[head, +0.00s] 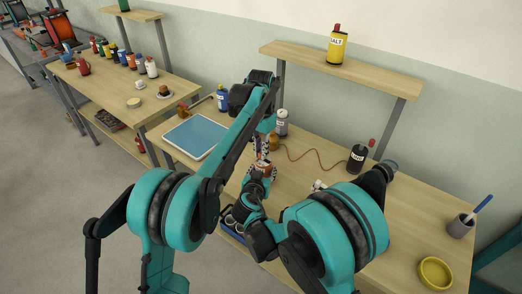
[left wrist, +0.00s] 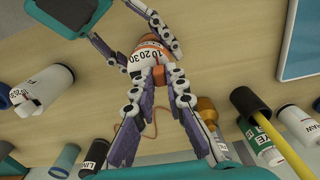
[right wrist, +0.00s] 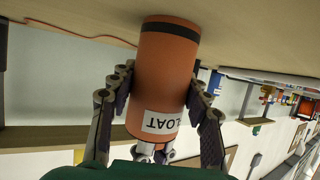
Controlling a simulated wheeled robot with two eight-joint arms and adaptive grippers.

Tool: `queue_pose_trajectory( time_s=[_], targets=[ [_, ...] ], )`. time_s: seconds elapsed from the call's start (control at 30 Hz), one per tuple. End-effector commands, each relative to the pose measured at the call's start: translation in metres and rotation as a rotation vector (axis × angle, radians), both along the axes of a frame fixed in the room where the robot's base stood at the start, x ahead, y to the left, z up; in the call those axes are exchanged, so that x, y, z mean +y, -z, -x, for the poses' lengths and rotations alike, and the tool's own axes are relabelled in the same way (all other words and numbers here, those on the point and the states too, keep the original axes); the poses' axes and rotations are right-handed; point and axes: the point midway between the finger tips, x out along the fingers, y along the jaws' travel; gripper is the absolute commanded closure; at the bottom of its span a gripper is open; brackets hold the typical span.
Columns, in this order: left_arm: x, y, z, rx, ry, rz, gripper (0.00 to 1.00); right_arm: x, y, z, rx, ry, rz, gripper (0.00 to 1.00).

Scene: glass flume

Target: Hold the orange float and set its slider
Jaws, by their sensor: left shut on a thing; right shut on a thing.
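The orange float (right wrist: 166,75) is a cylinder with a black band and a FLOAT label in the right wrist view. My right gripper (right wrist: 160,100) is shut on its body, one finger on each side. In the left wrist view the float (left wrist: 145,42) shows a white band with a number scale. My left gripper (left wrist: 158,72) is shut at the scale end of the float, apparently on the slider, which its fingertips mostly hide. In the head view the float (head: 264,168) is small between the two grippers, above the table.
A black bottle (head: 357,158) with a red cable and a grey bottle (head: 282,123) stand behind the grippers. A blue tray (head: 196,136) lies to the left. A yellow bowl (head: 435,272) and a grey cup (head: 460,226) stand at the right. The table's right part is mostly clear.

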Motion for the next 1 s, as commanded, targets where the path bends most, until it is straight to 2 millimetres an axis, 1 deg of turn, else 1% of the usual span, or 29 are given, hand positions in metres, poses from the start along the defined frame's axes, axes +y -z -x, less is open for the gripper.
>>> queue_pose_trajectory(
  time_s=[0.07, 0.3, 0.53, 0.57, 0.6, 0.63, 0.9, 1.0],
  targets=[
    [-0.002, 0.000, 0.002, 0.000, 0.001, 0.000, 1.00, 0.000, 0.000, 0.000, 0.000, 0.000, 0.000, 0.85],
    [-0.024, 0.000, 0.019, 0.001, 0.002, 0.001, 1.00, 0.000, 0.000, 0.000, 0.000, 0.000, 0.000, 0.85],
    [-0.025, 0.000, 0.019, 0.002, 0.001, 0.001, 1.00, 0.001, 0.000, 0.000, 0.000, -0.002, -0.001, 0.85],
    [-0.025, 0.000, 0.019, 0.002, 0.001, 0.001, 0.82, 0.001, 0.000, 0.000, 0.000, -0.002, -0.001, 0.85],
    [-0.025, 0.000, 0.019, 0.002, 0.001, 0.001, 0.72, 0.001, 0.000, 0.000, 0.000, -0.002, -0.001, 0.85],
    [-0.025, 0.000, 0.019, 0.002, 0.001, 0.001, 0.66, 0.001, 0.000, 0.000, 0.000, -0.002, -0.001, 0.85],
    [-0.024, 0.000, 0.019, 0.001, 0.000, 0.001, 0.66, 0.000, 0.000, 0.000, 0.000, -0.001, 0.000, 0.85],
    [-0.024, -0.005, 0.019, 0.001, 0.000, 0.001, 0.66, 0.000, 0.000, 0.000, 0.000, 0.000, -0.001, 0.85]
  ],
)
